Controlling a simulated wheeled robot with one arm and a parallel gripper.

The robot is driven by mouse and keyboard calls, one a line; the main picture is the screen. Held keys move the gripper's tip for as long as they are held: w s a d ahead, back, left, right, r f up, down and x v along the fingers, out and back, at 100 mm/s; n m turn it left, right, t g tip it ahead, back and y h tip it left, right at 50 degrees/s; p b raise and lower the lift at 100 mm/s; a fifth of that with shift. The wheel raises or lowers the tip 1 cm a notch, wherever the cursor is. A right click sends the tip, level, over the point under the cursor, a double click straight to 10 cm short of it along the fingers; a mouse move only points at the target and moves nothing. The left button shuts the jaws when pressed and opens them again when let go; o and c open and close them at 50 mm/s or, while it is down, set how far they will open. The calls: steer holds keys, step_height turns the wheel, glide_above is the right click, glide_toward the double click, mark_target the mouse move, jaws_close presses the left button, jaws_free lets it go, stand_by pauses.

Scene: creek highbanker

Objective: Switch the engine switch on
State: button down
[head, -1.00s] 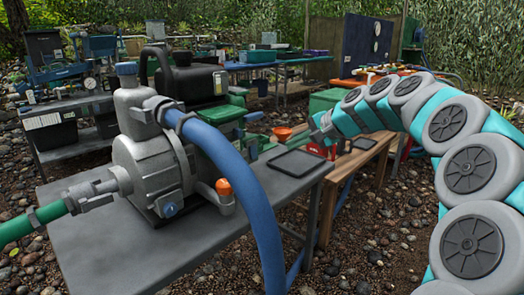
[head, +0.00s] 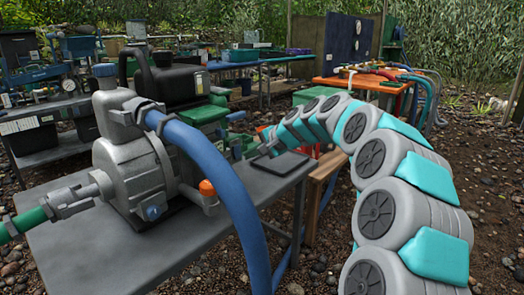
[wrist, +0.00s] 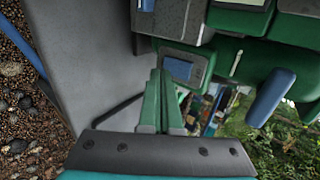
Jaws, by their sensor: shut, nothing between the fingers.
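The pump engine stands on a grey table (head: 95,255), with a silver pump body (head: 135,165), a black tank (head: 178,78) and a green engine part (head: 203,114). My gripper (head: 262,150) is beside the engine's right side, small in the head view. In the wrist view its green fingers (wrist: 159,75) are shut and empty. Their tips are close to a grey box with a blue rectangular piece (wrist: 178,68), which may be the engine switch. I cannot tell whether they touch, or its on/off state. A blue lever (wrist: 270,97) sticks out of the green engine part to the right.
A thick blue hose (head: 215,165) arches in front of the engine, and a green hose (head: 22,223) joins the pump at left. A dark tray (head: 280,165) lies on the table's right end. An orange table (head: 360,84) with hoses stands behind my arm.

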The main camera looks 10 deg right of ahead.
mark_target(237, 152)
steer(key=shift+w+a+f, duration=0.1)
steer(key=shift+w+a, duration=0.55)
steer(key=shift+w, duration=0.3)
steer(key=shift+w+a+f, duration=0.15)
steer(key=shift+r, duration=0.2)
